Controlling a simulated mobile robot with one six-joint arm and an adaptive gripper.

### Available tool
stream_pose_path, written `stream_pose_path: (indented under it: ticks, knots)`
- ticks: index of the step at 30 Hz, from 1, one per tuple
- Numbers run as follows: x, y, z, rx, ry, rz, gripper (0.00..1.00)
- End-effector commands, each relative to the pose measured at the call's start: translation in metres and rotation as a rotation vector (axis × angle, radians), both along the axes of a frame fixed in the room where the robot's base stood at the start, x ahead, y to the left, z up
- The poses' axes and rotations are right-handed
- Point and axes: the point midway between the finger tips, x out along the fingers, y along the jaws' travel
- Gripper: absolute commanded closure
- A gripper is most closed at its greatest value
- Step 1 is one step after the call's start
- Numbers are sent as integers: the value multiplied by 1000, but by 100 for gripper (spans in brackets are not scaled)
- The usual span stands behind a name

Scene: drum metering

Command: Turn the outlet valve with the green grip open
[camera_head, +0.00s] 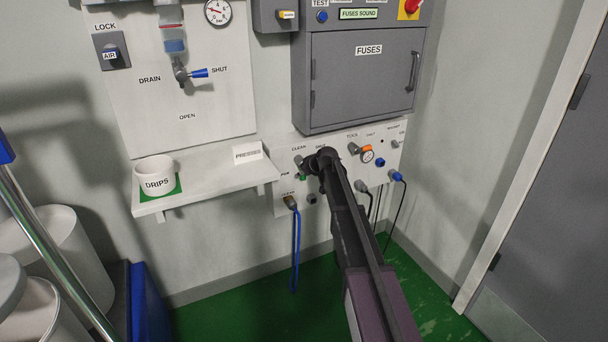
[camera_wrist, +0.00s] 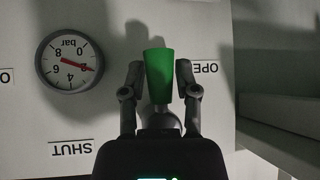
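The green grip (camera_wrist: 159,72) of the outlet valve stands between the two fingers of my gripper (camera_wrist: 159,82) in the wrist view. The fingers lie close along both sides of it and look shut on it. The wrist view is upside down; an OPEN label (camera_wrist: 206,68), partly hidden by a finger, is beside the grip, and a SHUT label (camera_wrist: 71,148) is at lower left. In the head view my gripper (camera_head: 312,168) is at the low wall panel, and only a small green part of the grip (camera_head: 302,178) shows. My arm hides the rest of the valve.
A pressure gauge (camera_wrist: 69,60) is beside the grip. Around the panel (camera_head: 290,205) are an orange-gripped valve (camera_head: 366,148) and hanging cables (camera_head: 296,245). The grey FUSES cabinet (camera_head: 350,85) is above; a shelf (camera_head: 215,185) with a DRIPS cup (camera_head: 155,170) juts out left.

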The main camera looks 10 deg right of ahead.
Motion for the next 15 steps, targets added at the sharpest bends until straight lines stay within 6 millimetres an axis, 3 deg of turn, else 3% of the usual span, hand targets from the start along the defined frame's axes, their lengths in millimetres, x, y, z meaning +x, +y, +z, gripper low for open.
stream_pose_path:
  ticks: [1, 3, 4, 15]
  knots:
    - [0, 0, 0, 1, 0, -1, 48]
    - [0, 0, 0, 1, 0, -1, 27]
    - [0, 0, 0, 1, 0, -1, 25]
    - [-1, 0, 0, 0, 0, -1, 25]
